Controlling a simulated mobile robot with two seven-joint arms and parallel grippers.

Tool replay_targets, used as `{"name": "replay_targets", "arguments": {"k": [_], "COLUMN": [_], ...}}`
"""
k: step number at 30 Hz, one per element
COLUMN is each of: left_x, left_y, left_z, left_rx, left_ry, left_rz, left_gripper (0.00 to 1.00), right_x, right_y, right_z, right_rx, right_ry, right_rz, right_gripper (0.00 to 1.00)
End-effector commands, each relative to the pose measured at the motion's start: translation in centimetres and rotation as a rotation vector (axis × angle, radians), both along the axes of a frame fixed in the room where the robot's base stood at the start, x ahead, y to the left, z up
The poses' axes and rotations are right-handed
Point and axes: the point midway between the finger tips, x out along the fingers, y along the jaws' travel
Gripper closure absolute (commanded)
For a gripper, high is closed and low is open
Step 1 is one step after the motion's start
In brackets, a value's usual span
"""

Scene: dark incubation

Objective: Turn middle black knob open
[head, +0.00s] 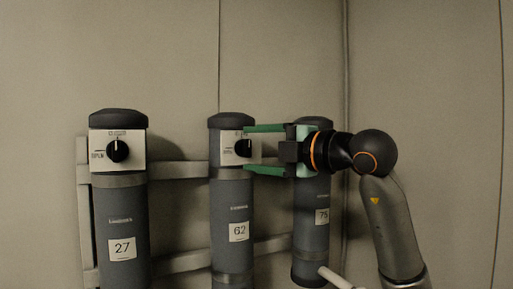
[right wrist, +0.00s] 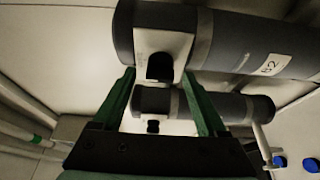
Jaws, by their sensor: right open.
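The middle black knob (head: 243,148) sits on a white plate on the middle grey cylinder (head: 232,205), labelled 62. In the right wrist view the knob (right wrist: 160,67) shows dark on its white plate (right wrist: 163,42). My right gripper (head: 247,149) comes in from the right with its green fingers spread, one above and one below the knob's height. In the right wrist view the open fingertips (right wrist: 158,76) lie to either side of the knob. Whether they touch it or stand just in front, I cannot tell. My left gripper is out of view.
A cylinder labelled 27 (head: 121,220) with its own black knob (head: 117,151) stands left. Pale rails (head: 180,170) run behind the cylinders. Walls close off the back.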

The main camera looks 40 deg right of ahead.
Motion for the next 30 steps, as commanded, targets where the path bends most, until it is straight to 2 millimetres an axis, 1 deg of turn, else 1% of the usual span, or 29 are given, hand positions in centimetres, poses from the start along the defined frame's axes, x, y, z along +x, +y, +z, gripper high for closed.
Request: {"name": "replay_targets", "arguments": {"k": [3, 23, 30], "left_x": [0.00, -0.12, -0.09], "left_y": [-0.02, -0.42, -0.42], "left_z": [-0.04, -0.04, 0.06], "left_rx": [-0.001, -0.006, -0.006], "left_ry": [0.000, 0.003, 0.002], "left_rz": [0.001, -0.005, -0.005], "left_gripper": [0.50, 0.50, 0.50], "right_x": [-0.01, -0.05, -0.06], "right_y": [0.00, -0.01, -0.03], "right_z": [-0.02, -0.01, 0.03], "right_rx": [0.000, 0.000, -0.004], "right_ry": [0.000, 0.001, 0.002], "right_rz": [0.000, 0.000, 0.000], "right_gripper": [0.25, 0.99, 1.00]}}
